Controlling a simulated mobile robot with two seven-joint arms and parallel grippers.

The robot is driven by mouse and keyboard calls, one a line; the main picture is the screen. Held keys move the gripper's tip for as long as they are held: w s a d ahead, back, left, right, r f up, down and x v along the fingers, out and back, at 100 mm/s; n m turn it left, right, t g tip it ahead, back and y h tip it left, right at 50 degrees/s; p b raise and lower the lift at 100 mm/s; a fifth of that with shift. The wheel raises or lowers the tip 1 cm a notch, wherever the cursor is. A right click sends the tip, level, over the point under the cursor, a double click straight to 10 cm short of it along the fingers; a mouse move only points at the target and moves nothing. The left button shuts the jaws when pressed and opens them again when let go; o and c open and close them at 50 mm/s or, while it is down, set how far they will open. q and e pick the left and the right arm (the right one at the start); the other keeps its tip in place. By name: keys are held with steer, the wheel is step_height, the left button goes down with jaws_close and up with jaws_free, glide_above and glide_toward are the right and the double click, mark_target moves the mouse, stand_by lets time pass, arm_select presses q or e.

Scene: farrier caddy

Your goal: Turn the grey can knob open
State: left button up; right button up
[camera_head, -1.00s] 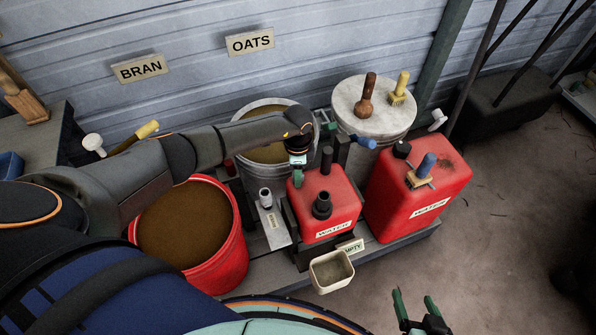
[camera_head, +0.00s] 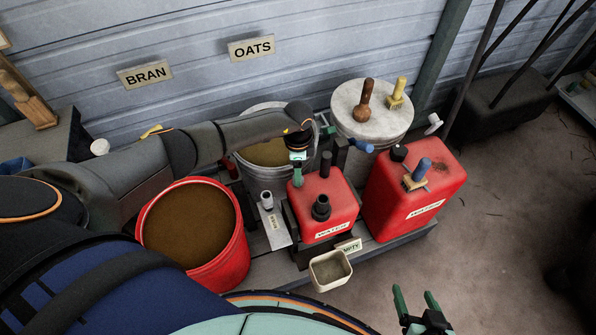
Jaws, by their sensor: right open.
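A flat grey can (camera_head: 274,228) stands between the red bucket and the smaller red water can. A short grey knob or spout (camera_head: 267,200) rises from its top, and I cannot tell how far it is turned. My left arm reaches across from the left. My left gripper (camera_head: 298,178) points down at the back left edge of the smaller red can, to the right of the grey knob. Its fingers are mostly hidden, so their opening is unclear. My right gripper (camera_head: 415,297) is open and empty at the bottom right, in front of the bench.
The smaller red water can (camera_head: 338,193) has a black cap. A larger red water can (camera_head: 392,195) stands right of it. A red bucket (camera_head: 238,262) stands left, and a lidded pail (camera_head: 350,122) behind. An open cream cup (camera_head: 330,270) is at the bench front.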

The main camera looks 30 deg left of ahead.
arm_select(q)
steer(key=shift+r+p, duration=0.45)
steer(key=shift+r, duration=0.25)
